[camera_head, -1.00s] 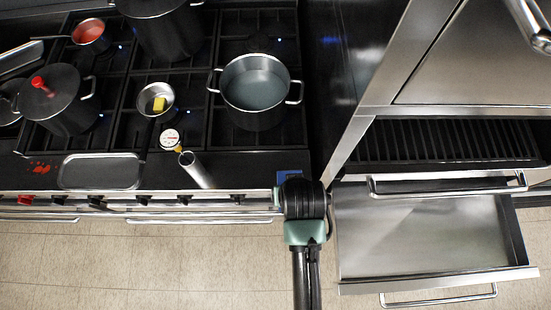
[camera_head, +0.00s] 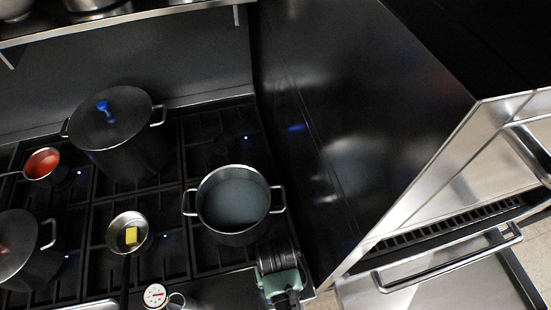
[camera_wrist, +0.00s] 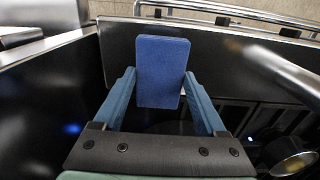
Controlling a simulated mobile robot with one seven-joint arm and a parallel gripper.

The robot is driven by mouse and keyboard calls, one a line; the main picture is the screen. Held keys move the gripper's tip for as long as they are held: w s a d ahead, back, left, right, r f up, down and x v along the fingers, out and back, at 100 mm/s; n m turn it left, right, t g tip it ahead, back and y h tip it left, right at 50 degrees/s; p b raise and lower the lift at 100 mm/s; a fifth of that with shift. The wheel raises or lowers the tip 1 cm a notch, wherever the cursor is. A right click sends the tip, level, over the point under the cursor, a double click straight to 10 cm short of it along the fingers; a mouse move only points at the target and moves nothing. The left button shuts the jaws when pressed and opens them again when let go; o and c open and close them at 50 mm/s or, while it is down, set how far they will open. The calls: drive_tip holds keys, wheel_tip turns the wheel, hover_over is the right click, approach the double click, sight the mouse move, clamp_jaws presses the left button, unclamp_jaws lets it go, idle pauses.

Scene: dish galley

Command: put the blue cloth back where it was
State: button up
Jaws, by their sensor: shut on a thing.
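The blue cloth (camera_wrist: 162,72) is a flat, upright rectangular block in the wrist view. My gripper (camera_wrist: 160,92) has its two blue fingers on either side of it and is shut on it. In the head view, my gripper's wrist end (camera_head: 280,272) is at the right front of the stove, beside the large open pot. The cloth and fingers are hidden from the head view.
The open pot of liquid (camera_head: 233,205) stands close to my wrist. A small pan with yellow butter (camera_head: 129,232), a dial thermometer (camera_head: 155,295) and a lidded pot (camera_head: 115,130) are to its left. A tall steel unit (camera_head: 450,190) stands at right.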

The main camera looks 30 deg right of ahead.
drive_tip(key=shift+f, duration=1.6)
drive_tip(key=o, duration=1.2)
drive_tip(key=shift+o, duration=0.2)
wheel_tip(320, 180, up, 12)
drive_tip(key=shift+b, duration=0.35)
